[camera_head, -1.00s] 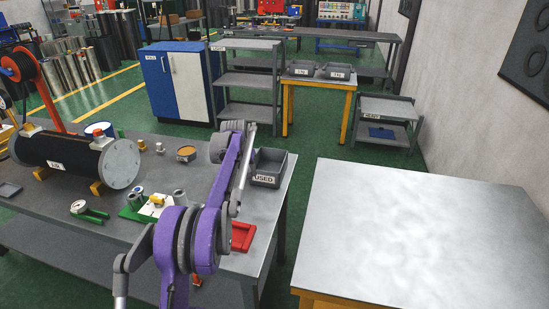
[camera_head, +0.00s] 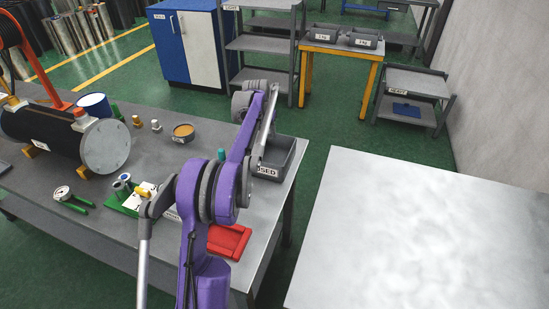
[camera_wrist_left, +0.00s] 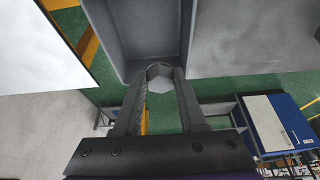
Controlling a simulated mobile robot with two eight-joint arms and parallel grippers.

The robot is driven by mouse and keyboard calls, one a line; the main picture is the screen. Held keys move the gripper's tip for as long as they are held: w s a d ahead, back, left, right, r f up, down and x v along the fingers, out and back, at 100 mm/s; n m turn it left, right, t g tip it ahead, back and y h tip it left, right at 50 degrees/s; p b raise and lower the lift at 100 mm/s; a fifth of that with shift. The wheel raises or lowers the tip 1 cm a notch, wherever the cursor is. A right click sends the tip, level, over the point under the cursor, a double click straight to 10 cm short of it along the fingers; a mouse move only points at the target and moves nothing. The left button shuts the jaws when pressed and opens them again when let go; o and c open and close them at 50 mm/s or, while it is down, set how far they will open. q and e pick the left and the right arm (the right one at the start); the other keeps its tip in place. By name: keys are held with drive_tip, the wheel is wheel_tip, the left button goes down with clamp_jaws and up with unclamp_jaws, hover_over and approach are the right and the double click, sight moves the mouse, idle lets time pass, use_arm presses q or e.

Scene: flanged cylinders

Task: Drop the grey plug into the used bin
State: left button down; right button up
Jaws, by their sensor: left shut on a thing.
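The grey plug (camera_wrist_left: 160,78) is a small faceted grey piece between the fingertips of my left gripper (camera_wrist_left: 160,70) in the left wrist view. The gripper is shut on it. The used bin (camera_head: 286,165) is an open grey box with a white label, at the right end of the workbench in the head view. My purple and grey left arm covers part of the bin and label. A grey open box, apparently this bin, lies just beyond the fingertips in the left wrist view (camera_wrist_left: 120,45). I cannot tell the gap between plug and bin. My right gripper is not in view.
The workbench (camera_head: 75,165) also holds a dark flanged cylinder (camera_head: 50,132), a red tray (camera_head: 228,241), an orange-topped tin (camera_head: 184,132) and a gauge (camera_head: 62,193). A bare pale table (camera_head: 420,230) stands to the right, across a floor gap.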

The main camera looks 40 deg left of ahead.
use_arm(q)
wheel_tip(320, 180, down, 5)
drive_tip(key=shift+r+b, duration=0.1)
drive_tip(key=shift+b, duration=0.7)
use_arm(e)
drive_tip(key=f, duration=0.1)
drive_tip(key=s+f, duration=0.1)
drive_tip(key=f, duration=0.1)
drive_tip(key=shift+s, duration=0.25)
use_arm(q)
drive_tip(key=shift+c, duration=2)
unclamp_jaws()
drive_tip(key=v, duration=1)
drive_tip(key=shift+r, duration=0.4)
drive_tip(key=shift+s, duration=0.1)
